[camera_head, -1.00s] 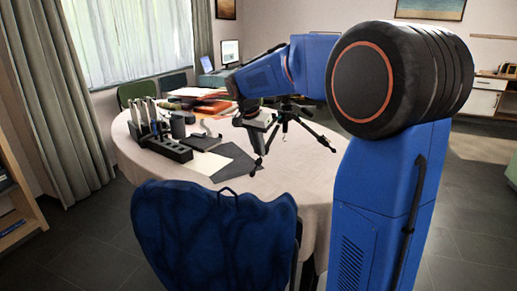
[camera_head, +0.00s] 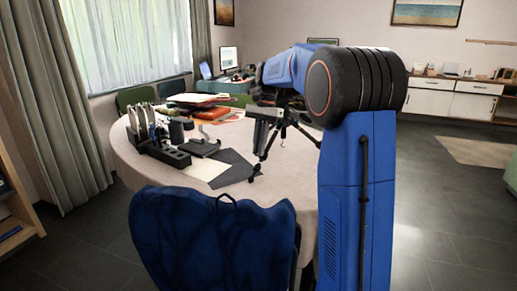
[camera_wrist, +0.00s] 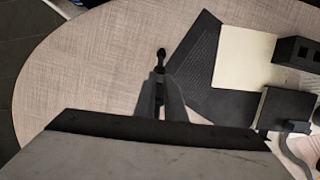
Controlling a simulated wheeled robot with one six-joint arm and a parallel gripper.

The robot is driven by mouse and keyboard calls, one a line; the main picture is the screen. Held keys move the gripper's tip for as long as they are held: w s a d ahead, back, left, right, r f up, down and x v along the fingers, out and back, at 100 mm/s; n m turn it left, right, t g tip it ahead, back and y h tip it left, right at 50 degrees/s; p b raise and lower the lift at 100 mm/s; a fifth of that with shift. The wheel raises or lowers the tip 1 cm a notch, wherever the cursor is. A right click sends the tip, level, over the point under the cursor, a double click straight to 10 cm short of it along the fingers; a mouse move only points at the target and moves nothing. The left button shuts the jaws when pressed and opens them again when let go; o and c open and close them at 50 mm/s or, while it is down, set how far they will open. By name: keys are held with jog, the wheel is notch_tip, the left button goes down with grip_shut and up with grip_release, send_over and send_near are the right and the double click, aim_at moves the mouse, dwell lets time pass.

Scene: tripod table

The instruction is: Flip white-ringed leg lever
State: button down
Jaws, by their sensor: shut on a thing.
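The black tripod (camera_head: 287,122) stands on the round table with its legs spread. My gripper (camera_head: 262,143) is at its left side, low over the table. In the wrist view my gripper (camera_wrist: 160,88) has its two grey fingers closed around a slim dark part of a tripod leg. The leg's rounded foot (camera_wrist: 161,52) sticks out beyond the fingertips. The white ring and the lever cannot be made out in either view; the fingers and my gripper body hide much of the leg.
The round table (camera_head: 275,195) also bears a dark sheet (camera_head: 238,166), a black holder block (camera_head: 165,151) and stacked folders (camera_head: 200,99) to the left. A blue-covered chair (camera_head: 210,240) stands in front. Bare tabletop lies left of the leg in the wrist view.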

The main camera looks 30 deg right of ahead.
dwell(0.4)
jog(key=c, duration=1.8)
grip_release()
jog(key=shift+d, duration=0.1)
jog(key=shift+r, duration=0.15)
jog(key=shift+v, duration=8.6)
jog(key=shift+d, duration=0.15)
jog(key=shift+c, duration=0.7)
